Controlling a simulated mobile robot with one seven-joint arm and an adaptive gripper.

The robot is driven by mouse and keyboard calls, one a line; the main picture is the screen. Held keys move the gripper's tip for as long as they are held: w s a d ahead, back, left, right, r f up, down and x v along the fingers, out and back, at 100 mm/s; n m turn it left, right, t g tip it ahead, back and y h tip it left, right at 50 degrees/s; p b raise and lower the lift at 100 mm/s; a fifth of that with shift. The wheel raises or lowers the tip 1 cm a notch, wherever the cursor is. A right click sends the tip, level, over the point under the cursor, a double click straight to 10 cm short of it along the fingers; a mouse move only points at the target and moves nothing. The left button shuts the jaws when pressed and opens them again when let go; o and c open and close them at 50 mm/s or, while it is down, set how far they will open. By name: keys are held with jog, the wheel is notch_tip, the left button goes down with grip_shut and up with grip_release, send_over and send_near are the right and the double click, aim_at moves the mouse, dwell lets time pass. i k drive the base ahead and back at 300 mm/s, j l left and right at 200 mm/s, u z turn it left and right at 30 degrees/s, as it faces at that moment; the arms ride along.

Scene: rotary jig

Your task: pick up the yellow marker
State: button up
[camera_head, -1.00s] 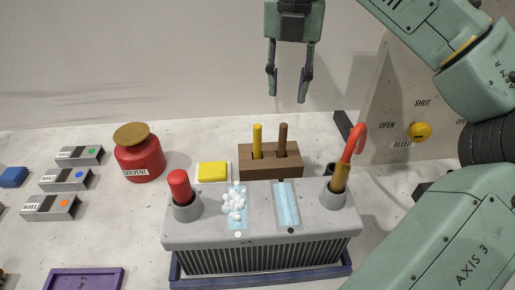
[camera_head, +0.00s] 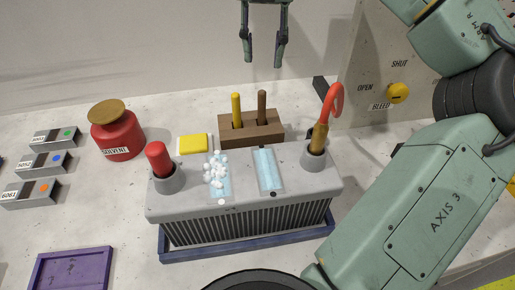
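The yellow marker (camera_head: 236,108) stands upright in a brown wooden block (camera_head: 252,141). A brown marker (camera_head: 262,105) stands upright beside it on the right. My gripper (camera_head: 264,63) is above and slightly right of the yellow marker in the picture, fingers pointing down. Its two fingers are apart with nothing between them. It does not touch the markers.
A yellow pad (camera_head: 193,144) and a red solvent jar (camera_head: 117,137) stand left. A purple tray (camera_head: 70,272) lies front left.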

aim_at(237, 120)
jog(key=l+u, duration=1)
jog(key=u, duration=0.15)
